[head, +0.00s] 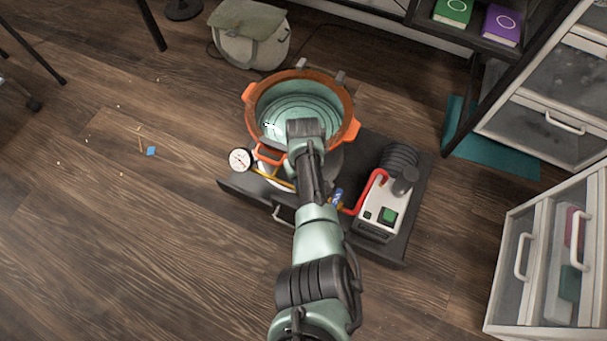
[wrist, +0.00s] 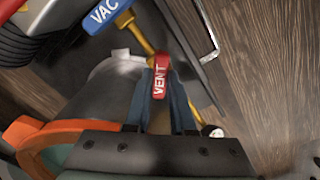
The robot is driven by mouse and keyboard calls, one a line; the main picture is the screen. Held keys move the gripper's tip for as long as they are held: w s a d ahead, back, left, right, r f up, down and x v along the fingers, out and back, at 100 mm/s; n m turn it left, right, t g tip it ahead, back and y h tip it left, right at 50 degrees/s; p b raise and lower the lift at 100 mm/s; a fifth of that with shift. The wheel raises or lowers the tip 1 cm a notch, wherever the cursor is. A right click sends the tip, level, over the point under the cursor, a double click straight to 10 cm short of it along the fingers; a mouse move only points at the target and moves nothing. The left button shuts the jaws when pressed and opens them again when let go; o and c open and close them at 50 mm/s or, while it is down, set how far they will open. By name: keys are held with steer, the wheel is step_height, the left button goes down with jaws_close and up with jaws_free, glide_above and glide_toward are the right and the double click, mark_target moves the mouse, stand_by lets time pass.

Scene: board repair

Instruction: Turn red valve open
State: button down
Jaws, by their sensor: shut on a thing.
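The red valve handle (wrist: 161,78), marked VENT, is in the middle of the wrist view, on a brass pipe (wrist: 143,36). My gripper (wrist: 160,98) is shut on this handle, with one dark blue finger on each side of it. A blue valve handle (wrist: 106,14), marked VAC, sits further along the pipe at the top and is apart from my gripper. In the head view my arm hides the red handle and the fingertips. The blue handle (head: 337,195) shows there, just right of my arm.
An orange-rimmed pot (head: 249,98) stands on a dark low cabinet (head: 408,222). A dial gauge (head: 240,159) is left of my arm. A white pump (head: 381,213) with a red hose (head: 366,190) is at the right. The floor on the left is mostly clear.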

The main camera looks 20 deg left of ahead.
steer(key=n, duration=0.4)
steer(key=shift+n, duration=0.3)
steer(key=shift+a+n, duration=0.1)
steer(key=shift+n, duration=1.5)
steer(key=c, duration=0.8)
jaws_free()
steer(key=shift+o, duration=0.2)
steer(key=shift+r+p, duration=0.1)
steer(key=shift+p, duration=0.2)
step_height(320, 180, up, 13)
steer(key=p, duration=0.8)
